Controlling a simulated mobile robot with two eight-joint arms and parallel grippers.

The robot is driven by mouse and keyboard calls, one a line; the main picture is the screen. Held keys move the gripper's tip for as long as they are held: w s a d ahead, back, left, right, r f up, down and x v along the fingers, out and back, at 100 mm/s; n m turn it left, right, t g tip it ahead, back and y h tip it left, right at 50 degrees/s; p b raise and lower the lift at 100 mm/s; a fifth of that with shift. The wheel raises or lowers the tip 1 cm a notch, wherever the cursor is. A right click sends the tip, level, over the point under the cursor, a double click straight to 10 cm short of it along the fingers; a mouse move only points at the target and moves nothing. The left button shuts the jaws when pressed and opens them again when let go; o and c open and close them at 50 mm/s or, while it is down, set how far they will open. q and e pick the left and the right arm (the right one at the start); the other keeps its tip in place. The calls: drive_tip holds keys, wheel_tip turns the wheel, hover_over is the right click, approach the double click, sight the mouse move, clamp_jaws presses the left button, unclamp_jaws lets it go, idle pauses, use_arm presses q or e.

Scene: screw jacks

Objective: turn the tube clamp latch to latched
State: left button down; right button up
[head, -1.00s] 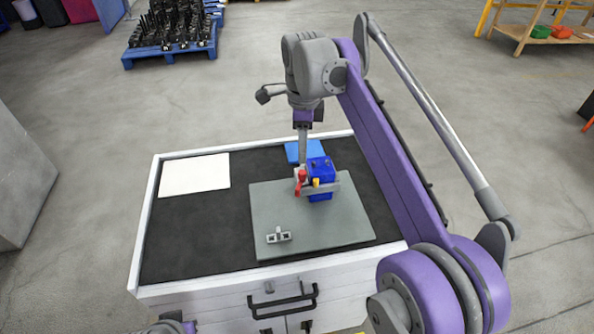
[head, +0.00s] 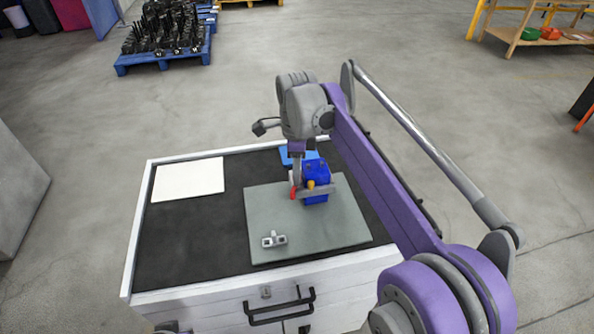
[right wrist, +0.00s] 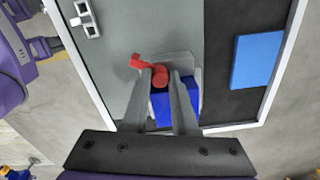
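In the right wrist view, a red hub (right wrist: 160,77) has a lever arm (right wrist: 138,62) pointing to the upper left. My right gripper (right wrist: 163,73) has one finger on each side of the hub, close to it. Whether the fingers press on it is unclear. It comes down from above in the head view (head: 296,183) and partly hides the latch. My left gripper is not visible.
A small light-grey bracket (head: 274,240) lies near the plate's front edge. A blue sheet (head: 291,156) lies behind the clamp and a white sheet (head: 188,179) at the left. The black worktop (head: 190,235) is bare left of the plate.

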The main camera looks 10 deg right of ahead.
clamp_jaws()
drive_tip(key=shift+n+p, duration=0.75)
drive_tip(key=shift+n, duration=0.55)
drive_tip(key=shift+n+p, duration=0.55)
drive_tip(key=shift+n, duration=1.05)
drive_tip(key=o, duration=0.6)
unclamp_jaws()
wheel_tip(320, 180, up, 11)
drive_tip(key=p, duration=0.1)
